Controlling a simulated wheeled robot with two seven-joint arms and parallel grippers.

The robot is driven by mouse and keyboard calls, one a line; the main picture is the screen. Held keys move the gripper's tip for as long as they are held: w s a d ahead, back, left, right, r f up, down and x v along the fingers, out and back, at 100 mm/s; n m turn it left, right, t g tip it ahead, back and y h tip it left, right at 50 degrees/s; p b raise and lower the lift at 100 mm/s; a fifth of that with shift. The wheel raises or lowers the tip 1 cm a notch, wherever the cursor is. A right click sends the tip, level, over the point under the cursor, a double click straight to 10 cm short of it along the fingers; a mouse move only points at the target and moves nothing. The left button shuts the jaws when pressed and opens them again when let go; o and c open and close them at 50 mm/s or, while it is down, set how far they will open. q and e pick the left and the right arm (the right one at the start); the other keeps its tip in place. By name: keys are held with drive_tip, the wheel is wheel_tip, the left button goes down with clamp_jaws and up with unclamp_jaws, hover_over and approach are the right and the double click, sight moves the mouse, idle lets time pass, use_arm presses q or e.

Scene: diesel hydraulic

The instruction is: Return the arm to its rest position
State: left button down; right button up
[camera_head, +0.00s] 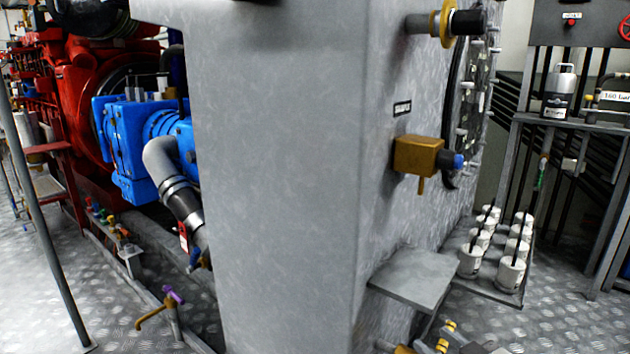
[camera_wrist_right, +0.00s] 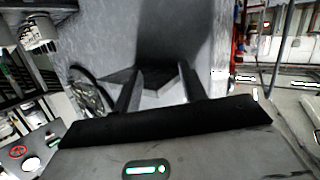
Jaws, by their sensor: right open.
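My right gripper (camera_wrist_right: 158,80) shows in the right wrist view, with its two dark fingers apart and nothing held between them. A small grey shelf plate lies beyond the fingertips, and I cannot tell how far off it is. I cannot make out the right gripper clearly in the head view. My left gripper is not in either view.
A large grey cabinet (camera_head: 275,180) fills the middle of the head view, with a grey shelf (camera_head: 415,277) low on its right side. A brass valve box (camera_head: 418,156) juts out above. White canisters (camera_head: 511,272) stand on the right. Blue machinery (camera_head: 130,150) is left.

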drive_tip(key=s+a+r+m+t+y, duration=0.1)
drive_tip(key=s+a+r+y, duration=0.2)
drive_tip(key=s+a+r, duration=0.4)
drive_tip(key=s+a+r+m+y, duration=0.2)
drive_tip(key=s+a+r, duration=0.2)
drive_tip(key=s+a, duration=0.45)
use_arm(q)
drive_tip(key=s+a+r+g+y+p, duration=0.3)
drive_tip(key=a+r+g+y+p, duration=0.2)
drive_tip(key=p, duration=2.7)
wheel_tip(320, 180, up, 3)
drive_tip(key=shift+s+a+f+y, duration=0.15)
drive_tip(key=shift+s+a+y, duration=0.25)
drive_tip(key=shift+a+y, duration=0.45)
use_arm(e)
drive_tip(key=s+d+r+g+h, duration=0.2)
drive_tip(key=d+r+g+h, duration=0.3)
drive_tip(key=r, duration=0.3)
drive_tip(key=shift+s+d+n+h, duration=0.3)
drive_tip(key=shift+s+d+h, duration=0.1)
drive_tip(key=shift+d+h, duration=0.2)
